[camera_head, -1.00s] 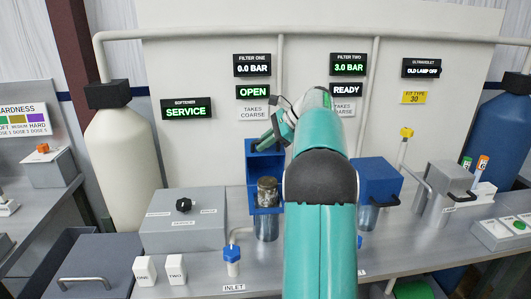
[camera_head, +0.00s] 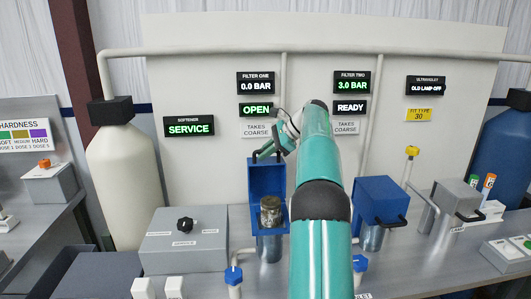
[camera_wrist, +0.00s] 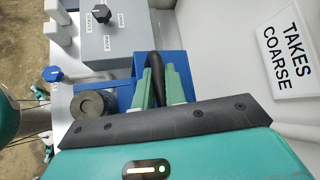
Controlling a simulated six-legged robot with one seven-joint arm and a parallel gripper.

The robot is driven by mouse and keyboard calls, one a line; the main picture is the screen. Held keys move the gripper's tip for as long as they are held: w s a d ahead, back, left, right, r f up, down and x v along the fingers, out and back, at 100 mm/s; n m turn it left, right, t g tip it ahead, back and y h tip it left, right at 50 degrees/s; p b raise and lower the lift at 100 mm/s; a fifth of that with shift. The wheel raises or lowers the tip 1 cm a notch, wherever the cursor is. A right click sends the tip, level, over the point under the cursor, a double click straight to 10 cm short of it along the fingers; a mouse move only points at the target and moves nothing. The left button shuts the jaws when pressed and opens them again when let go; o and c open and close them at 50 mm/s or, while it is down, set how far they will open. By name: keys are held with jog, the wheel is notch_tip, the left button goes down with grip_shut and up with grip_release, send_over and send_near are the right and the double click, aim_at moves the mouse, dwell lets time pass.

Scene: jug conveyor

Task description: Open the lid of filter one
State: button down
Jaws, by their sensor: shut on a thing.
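The blue lid of filter one (camera_head: 266,180) stands swung up, upright at the back of its housing, in the head view. The open housing shows a dark, round cartridge (camera_head: 271,212) inside; its round top also shows in the wrist view (camera_wrist: 92,104). My gripper (camera_head: 266,151) is at the lid's top edge. In the wrist view, my gripper's green fingers (camera_wrist: 155,82) are shut on the black lid handle (camera_wrist: 153,62), one on each side. The filter one displays read 0.0 BAR (camera_head: 255,87) and OPEN (camera_head: 255,110).
Filter two (camera_head: 384,200) stands to the right with its blue lid down. A grey softener box (camera_head: 185,235) is on the left. Blue-knobbed valves (camera_head: 233,275) stand in front of the filters. The wall panel with a TAKES COARSE sign (camera_wrist: 290,52) is close beside my gripper.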

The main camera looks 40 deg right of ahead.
jog(key=shift+w+a, duration=0.15)
jog(key=shift+a, duration=0.1)
jog(key=c, duration=1.5)
grip_release()
jog(key=shift+w, duration=0.1)
jog(key=shift+o, duration=0.2)
jog(key=shift+d, duration=0.15)
jog(key=shift+v, duration=3.75)
jog(key=s+a+r+n+g+h, duration=0.15)
jog(key=a+n, duration=0.35)
jog(key=a, duration=0.9)
jog(key=s+a+r+n+g+h, duration=0.1)
jog(key=s+a+r+n, duration=0.2)
jog(key=a, duration=1)
jog(key=s+a+f+n+h, duration=0.1)
jog(key=s+a+f+n, duration=0.6)
jog(key=s, duration=0.4)
jog(key=s+a+f+n+h, duration=0.2)
jog(key=s+a+f+n, duration=0.6)
jog(key=s+a+f, duration=0.2)
jog(key=shift+s+a+f, duration=0.2)
jog(key=shift+s+f, duration=0.05)
jog(key=shift+s, duration=0.85)
